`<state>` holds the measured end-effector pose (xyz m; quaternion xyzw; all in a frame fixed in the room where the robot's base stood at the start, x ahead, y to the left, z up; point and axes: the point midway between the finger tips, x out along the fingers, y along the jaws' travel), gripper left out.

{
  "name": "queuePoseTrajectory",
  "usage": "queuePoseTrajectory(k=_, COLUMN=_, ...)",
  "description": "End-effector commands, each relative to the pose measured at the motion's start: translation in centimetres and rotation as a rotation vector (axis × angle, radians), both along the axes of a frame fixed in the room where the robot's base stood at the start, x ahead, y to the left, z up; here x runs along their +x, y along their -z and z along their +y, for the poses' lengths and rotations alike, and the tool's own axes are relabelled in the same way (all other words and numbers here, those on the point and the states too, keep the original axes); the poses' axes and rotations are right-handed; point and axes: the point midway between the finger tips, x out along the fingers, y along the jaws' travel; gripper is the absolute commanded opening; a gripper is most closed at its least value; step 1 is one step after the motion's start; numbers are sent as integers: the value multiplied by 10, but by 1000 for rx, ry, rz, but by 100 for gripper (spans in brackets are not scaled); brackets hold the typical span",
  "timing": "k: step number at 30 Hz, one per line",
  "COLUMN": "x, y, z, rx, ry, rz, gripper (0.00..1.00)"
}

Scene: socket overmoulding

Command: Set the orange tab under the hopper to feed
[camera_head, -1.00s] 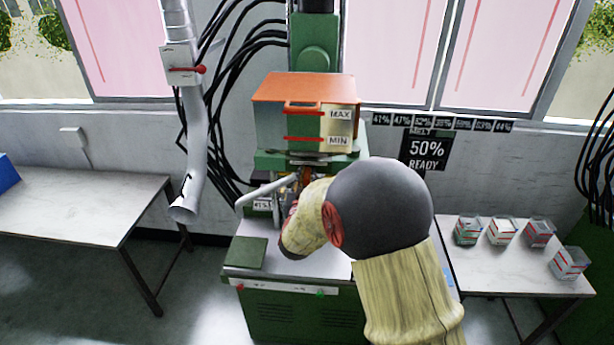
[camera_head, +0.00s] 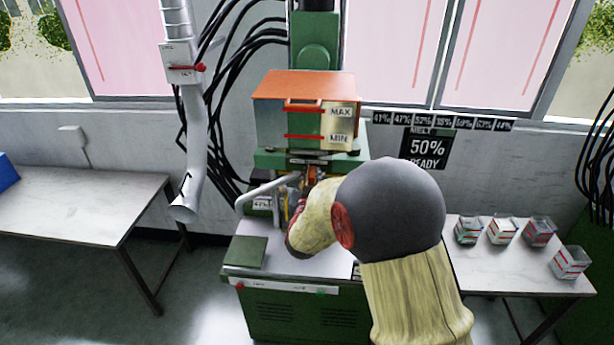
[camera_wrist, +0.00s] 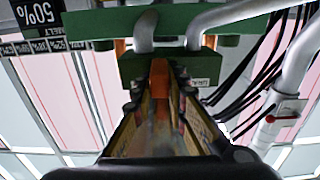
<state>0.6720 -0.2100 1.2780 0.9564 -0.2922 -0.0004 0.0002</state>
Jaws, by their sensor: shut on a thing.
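The hopper (camera_head: 275,125) has an orange lid and a front window marked MAX and MIN, and stands on a green machine. In the wrist view the orange tab (camera_wrist: 160,75) lies between the two fingers, under a green block. My gripper (camera_wrist: 160,92) is shut on the orange tab, with a finger on either side of it. In the head view my arm hides most of the gripper and the tab. A small orange-brown piece shows just under the hopper, but its exact setting cannot be read.
A grey curved pipe (camera_head: 262,190) runs close to the left of my gripper. A green pad (camera_head: 246,252) lies on the machine's bench. A display (camera_head: 427,150) reads 50% READY. Several small boxes stand on the right table (camera_head: 500,270). The left table (camera_head: 80,205) is mostly clear.

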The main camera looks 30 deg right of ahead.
Motion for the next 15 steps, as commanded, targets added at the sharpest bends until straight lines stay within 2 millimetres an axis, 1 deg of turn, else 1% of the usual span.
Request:
queuePoseTrajectory(k=1, x=-6, y=2, z=-9, rx=-1, ry=5, rz=-2, gripper=0)
queuePoseTrajectory(k=5, x=-16, y=2, z=-23, rx=-1, ry=4, rz=0, gripper=0)
queuePoseTrajectory(k=13, x=-17, y=1, z=-24, rx=0, ry=4, rz=1, gripper=0)
queuePoseTrajectory(k=14, x=-17, y=1, z=-24, rx=0, ry=4, rz=1, gripper=15)
queuePoseTrajectory(k=15, x=-17, y=1, z=-24, rx=0, ry=4, rz=1, gripper=17)
